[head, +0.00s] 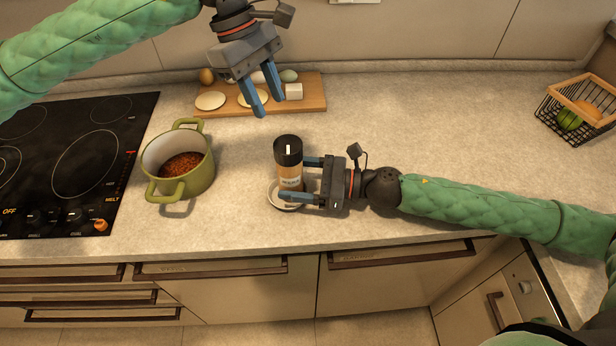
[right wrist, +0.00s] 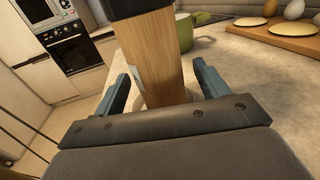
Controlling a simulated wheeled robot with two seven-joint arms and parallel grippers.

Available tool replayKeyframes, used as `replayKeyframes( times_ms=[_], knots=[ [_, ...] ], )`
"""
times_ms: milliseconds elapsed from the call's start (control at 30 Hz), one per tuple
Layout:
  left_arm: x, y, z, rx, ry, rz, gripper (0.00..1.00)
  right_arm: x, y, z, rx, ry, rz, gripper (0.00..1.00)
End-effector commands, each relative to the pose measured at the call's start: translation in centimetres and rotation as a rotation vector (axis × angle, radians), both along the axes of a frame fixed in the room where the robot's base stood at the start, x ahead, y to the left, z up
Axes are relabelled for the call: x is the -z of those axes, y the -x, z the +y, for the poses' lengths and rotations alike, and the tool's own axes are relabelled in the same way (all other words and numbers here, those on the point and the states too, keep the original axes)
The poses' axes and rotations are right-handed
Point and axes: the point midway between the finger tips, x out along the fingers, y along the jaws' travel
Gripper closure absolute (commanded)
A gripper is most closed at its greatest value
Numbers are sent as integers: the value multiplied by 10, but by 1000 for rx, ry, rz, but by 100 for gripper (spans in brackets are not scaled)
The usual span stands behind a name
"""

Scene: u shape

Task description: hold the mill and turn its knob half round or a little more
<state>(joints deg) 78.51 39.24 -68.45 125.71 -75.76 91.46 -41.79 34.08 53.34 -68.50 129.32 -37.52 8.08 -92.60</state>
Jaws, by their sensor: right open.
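The mill (head: 290,172) stands upright on a small round plate (head: 272,191) on the counter. It has a wooden body and a black knob (head: 288,150) with a white mark on top. My right gripper (head: 298,179) is open, its fingers reaching in from the right on either side of the mill's body. In the right wrist view the wooden body (right wrist: 156,70) stands between the two fingers, with a gap at each side. My left gripper (head: 267,105) is above and behind the mill, its fingers apart and empty.
A green pot (head: 205,173) with brown contents stands left of the mill, beside the black stove (head: 70,165). A wooden board (head: 313,100) with eggs and pale round pieces lies behind. A wire basket (head: 550,115) is far right. The counter right of the board is clear.

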Motion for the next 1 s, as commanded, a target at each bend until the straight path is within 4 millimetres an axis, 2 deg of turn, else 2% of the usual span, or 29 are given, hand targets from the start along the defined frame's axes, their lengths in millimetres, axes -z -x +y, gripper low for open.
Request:
replayKeyframes(
  times_ms=[300,700,767,1000],
  knots=[
    [0,0,0,0,0,0,64,-1,-6,24,0,-1,0,26],
    [0,0,0,0,0,0,64,0,-6,28,1,0,0,26],
    [0,0,0,0,0,0,64,0,-6,28,1,0,0,36],
    [0,0,0,0,0,0,64,0,-6,28,1,0,0,83]
  ],
)
